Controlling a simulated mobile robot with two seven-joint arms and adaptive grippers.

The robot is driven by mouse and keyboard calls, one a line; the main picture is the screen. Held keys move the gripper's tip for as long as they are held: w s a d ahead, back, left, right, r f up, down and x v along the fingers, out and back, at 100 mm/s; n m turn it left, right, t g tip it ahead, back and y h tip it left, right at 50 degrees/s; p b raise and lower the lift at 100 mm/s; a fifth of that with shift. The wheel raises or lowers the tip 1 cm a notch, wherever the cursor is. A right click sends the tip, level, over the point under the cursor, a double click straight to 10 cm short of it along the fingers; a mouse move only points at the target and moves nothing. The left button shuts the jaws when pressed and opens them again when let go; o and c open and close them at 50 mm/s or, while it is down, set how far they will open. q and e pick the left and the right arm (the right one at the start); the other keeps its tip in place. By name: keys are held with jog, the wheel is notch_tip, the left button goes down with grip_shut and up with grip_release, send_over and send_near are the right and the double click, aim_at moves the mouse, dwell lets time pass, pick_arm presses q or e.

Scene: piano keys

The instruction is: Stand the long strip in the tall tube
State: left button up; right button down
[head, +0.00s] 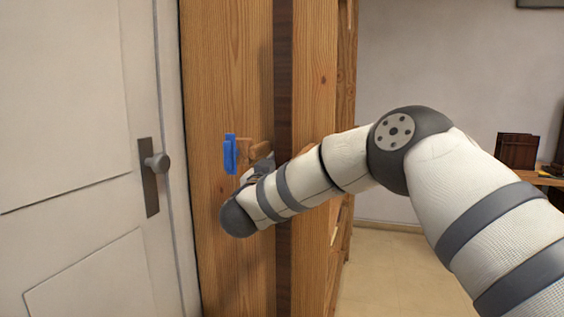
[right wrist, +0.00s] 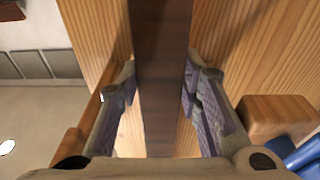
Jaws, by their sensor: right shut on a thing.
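The long strip (head: 284,70) is a dark brown board running upright from the top of the head view to the bottom, in front of pale wood. My right gripper (head: 262,163) is at mid-height of it, mostly hidden behind my own wrist. In the right wrist view the strip (right wrist: 162,120) passes between the two fingers of my right gripper (right wrist: 160,85), which are shut on it from both sides. The strip's ends are out of view. I see no tall tube that I can make out. My left gripper is not in view.
A pale wooden panel (head: 225,80) stands behind the strip. A wooden peg (head: 254,148) and a blue piece (head: 230,154) stick out near the gripper. A white door (head: 70,150) with a knob (head: 160,162) is at left. Floor (head: 385,275) shows clear at right.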

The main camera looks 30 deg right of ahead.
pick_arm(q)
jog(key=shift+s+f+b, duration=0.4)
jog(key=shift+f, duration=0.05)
pick_arm(e)
jog(key=shift+f, duration=2.8)
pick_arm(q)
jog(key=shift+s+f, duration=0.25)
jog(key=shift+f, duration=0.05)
pick_arm(e)
jog(key=shift+x, duration=1.15)
jog(key=c, duration=1.1)
grip_release()
jog(key=shift+s, duration=0.1)
jog(key=shift+o, duration=0.2)
jog(key=shift+f, duration=0.1)
jog(key=shift+a+f, duration=0.15)
jog(key=v, duration=1.1)
jog(key=shift+s+a, duration=0.25)
jog(key=shift+s, duration=0.05)
